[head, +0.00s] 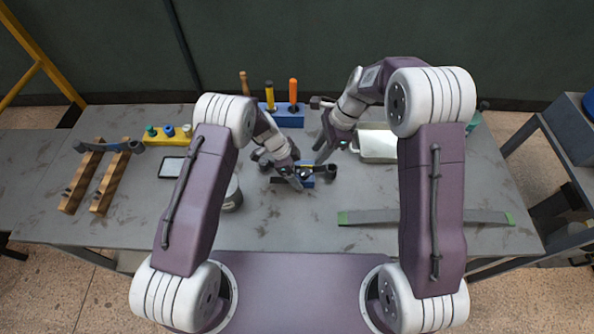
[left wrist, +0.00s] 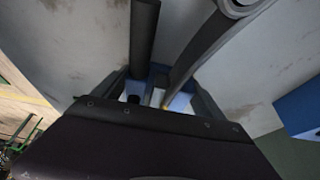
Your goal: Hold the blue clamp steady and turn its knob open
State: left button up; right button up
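The blue clamp (head: 309,182) is on the table in front of me, with dark round-ended parts to its sides. My left gripper (head: 291,177) is at the clamp and covers much of it. In the left wrist view, the gripper's fingers (left wrist: 162,95) stand on either side of the blue body (left wrist: 180,102) and seem to press on it. A dark bar and a curved dark arm rise from the clamp there. My right gripper (head: 335,150) is open and empty, above and behind the clamp. I cannot make out the knob clearly.
A blue block (head: 290,121) with upright-handled tools stands behind. A yellow rack (head: 160,141) and wooden rails (head: 108,183) are at the left. A pale metal tray (head: 378,143) is at the right. A long grey strip with green ends (head: 480,217) lies near the front.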

aim_at(305, 172)
pick_arm(q)
jog(key=c, duration=1)
jog(key=shift+c, duration=1.4)
pick_arm(e)
jog(key=shift+o, duration=2)
jog(key=shift+w+d+r+n, duration=0.15)
jog(key=shift+d+r, duration=0.15)
jog(key=shift+r, duration=0.15)
jog(key=shift+w+d+r+n, duration=0.15)
jog(key=shift+d+r, duration=0.1)
jog(key=shift+r, duration=0.2)
jog(key=x, duration=1.2)
jog(key=shift+s+a, duration=0.2)
jog(key=shift+a, duration=0.05)
jog(key=shift+r, duration=0.1)
jog(key=c, duration=1.2)
